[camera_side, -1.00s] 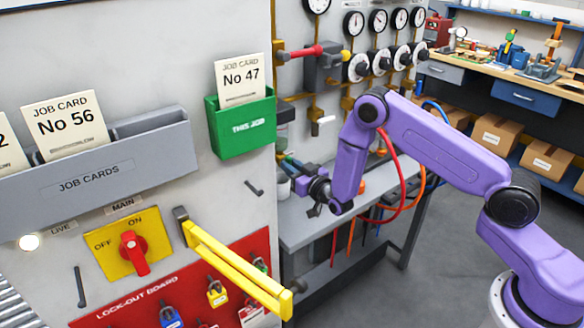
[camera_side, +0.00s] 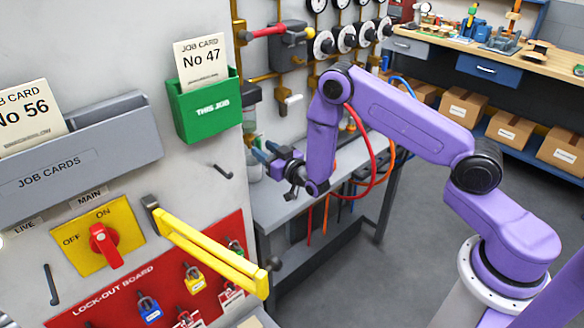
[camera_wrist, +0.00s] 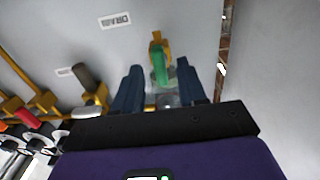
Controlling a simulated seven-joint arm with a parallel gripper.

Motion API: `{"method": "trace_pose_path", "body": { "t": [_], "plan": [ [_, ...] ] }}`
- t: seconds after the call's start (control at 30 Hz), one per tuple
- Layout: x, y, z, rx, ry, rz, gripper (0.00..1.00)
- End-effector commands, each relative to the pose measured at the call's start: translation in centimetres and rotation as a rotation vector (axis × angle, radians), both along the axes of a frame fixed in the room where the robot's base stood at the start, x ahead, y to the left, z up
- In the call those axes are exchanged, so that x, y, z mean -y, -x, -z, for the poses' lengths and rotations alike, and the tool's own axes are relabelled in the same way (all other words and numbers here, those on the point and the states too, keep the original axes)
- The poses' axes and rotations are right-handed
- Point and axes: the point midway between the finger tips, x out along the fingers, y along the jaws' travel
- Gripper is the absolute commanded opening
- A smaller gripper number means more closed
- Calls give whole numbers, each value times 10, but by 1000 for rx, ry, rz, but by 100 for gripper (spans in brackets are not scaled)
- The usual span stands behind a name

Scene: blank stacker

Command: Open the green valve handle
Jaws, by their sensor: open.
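The green valve handle (camera_wrist: 159,66) shows in the wrist view on a brass-coloured fitting (camera_wrist: 156,40) against a grey wall panel. My gripper (camera_wrist: 157,80) is open, with one dark blue finger to the left of the handle and one to the right. The handle appears between the fingers in the picture; I cannot tell how deep it sits between them or whether they touch it. In the side view my gripper (camera_side: 264,152) is at the wall behind the grey panel's edge, and the green handle cannot be made out there.
A red-handled valve (camera_side: 268,31) and several gauges are up the wall. A brown-handled valve (camera_wrist: 87,78) is left of my gripper. A grey bench (camera_side: 290,205) stands below my gripper, with red and orange hoses beside it. A yellow bar (camera_side: 215,252) juts out at front.

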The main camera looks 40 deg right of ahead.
Motion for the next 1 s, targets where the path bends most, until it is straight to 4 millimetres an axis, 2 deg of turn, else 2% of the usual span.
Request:
{"method": "trace_pose_path", "body": {
  "t": [0.63,1.0],
  "plan": [
    [-1,129,1,-6,7,-6,41],
    [0,154,0,-2,2,-1,41]
  ]
}}
